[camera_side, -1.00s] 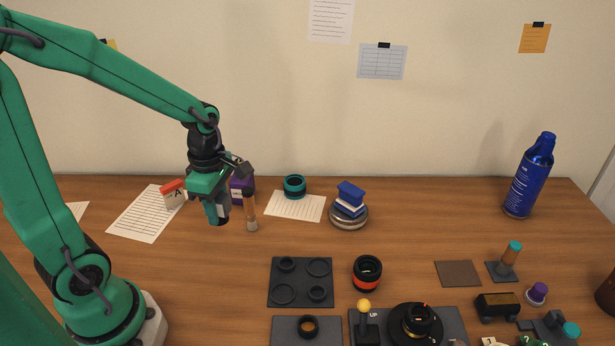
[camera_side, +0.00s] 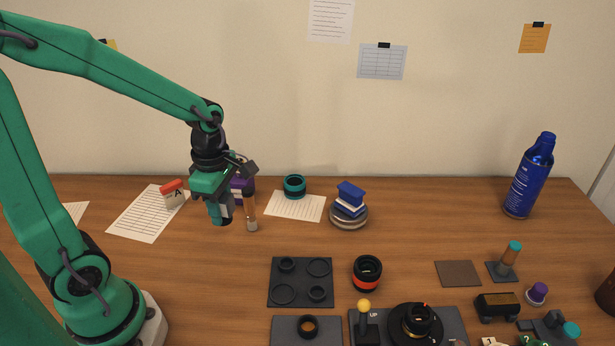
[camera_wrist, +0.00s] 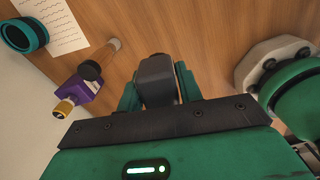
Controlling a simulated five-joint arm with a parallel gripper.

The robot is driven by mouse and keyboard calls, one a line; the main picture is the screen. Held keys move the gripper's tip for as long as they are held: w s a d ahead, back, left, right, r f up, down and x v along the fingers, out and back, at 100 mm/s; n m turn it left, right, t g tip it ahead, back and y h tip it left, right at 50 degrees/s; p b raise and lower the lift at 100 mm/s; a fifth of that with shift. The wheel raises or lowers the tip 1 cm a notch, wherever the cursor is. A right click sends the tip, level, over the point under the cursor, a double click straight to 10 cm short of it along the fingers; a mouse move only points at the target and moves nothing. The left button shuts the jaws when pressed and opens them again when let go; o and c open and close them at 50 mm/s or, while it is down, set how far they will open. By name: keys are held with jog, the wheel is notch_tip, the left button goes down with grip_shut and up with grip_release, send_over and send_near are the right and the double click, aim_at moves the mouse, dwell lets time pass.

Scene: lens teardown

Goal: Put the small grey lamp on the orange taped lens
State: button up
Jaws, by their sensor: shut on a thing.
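My gripper (camera_side: 221,212) is at the left of the desk, raised above it, with its fingers pointing down. In the wrist view my gripper (camera_wrist: 158,92) is shut on the small grey lamp (camera_wrist: 156,74), a dark grey rounded block between the green fingers. In the side view the fingers mostly hide the lamp. The orange taped lens (camera_side: 367,273), a black cylinder with an orange-red band, stands upright on the wood to the right of my gripper and nearer the camera. Nothing sits on its top.
A wooden-topped tube (camera_side: 251,212) stands close beside my gripper, with a purple box (camera_side: 242,188) behind. A teal lens ring (camera_side: 294,186), blue books on a silver disc (camera_side: 349,218) and a dark recessed tray (camera_side: 300,270) lie around the route to the lens.

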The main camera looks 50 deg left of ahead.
jog(key=w+d+r+m, duration=0.2)
jog(key=w+d, duration=0.2)
jog(key=d, duration=0.3)
jog(key=w+d+r+m, duration=0.2)
jog(key=w+d, duration=0.2)
jog(key=d, duration=0.4)
jog(key=s+d+r+m, duration=0.2)
jog(key=d, duration=1.5)
jog(key=shift+d+m, duration=0.2)
jog(key=shift+m, duration=0.1)
jog(key=shift+a, duration=0.1)
send_over(368, 265)
notch_tip(368, 265, down, 7)
jog(key=shift+w+r, duration=0.1)
jog(key=shift+f, duration=2)
jog(key=shift+f, duration=0.1)
